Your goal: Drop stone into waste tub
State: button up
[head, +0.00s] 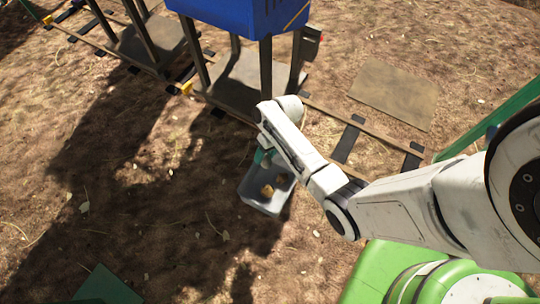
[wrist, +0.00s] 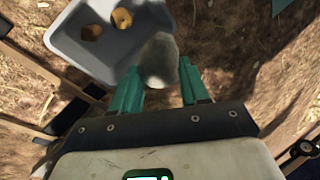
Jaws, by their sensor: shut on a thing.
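A grey, rounded stone (wrist: 160,58) sits between the teal fingertips of my gripper (wrist: 158,78) in the wrist view. My gripper is shut on it. The grey waste tub (wrist: 106,55) lies just beyond the fingertips, mostly to the left of the stone, and the stone overlaps the tub's right edge in this view. Two brown lumps (wrist: 121,18) lie in the tub. In the head view the tub (head: 262,206) stands on the ground, with my gripper (head: 263,156) at its far side, partly hidden by my arm. The stone cannot be made out there.
A rail track with dark sleepers (head: 348,138) runs behind the tub. A blue container (head: 235,18) on dark legs stands over a grey plate (head: 225,92) at the back. A flat brown board (head: 393,97) lies at the right. Bare ground is free left of the tub.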

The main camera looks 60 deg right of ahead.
jog(key=s+d+f+m+b, duration=0.1)
jog(key=d+f+b, duration=0.3)
jog(key=f+b, duration=0.9)
notch_tip(320, 180, down, 2)
jog(key=shift+s, duration=0.35)
jog(key=o, duration=1.4)
jog(key=shift+r, duration=0.1)
jog(key=p+v, duration=0.2)
jog(key=v, duration=0.3)
jog(key=p+v, duration=0.3)
jog(key=v, duration=0.2)
jog(key=shift+s+d+r, duration=0.15)
jog(key=shift+s+r, duration=0.1)
jog(key=shift+r, duration=0.05)
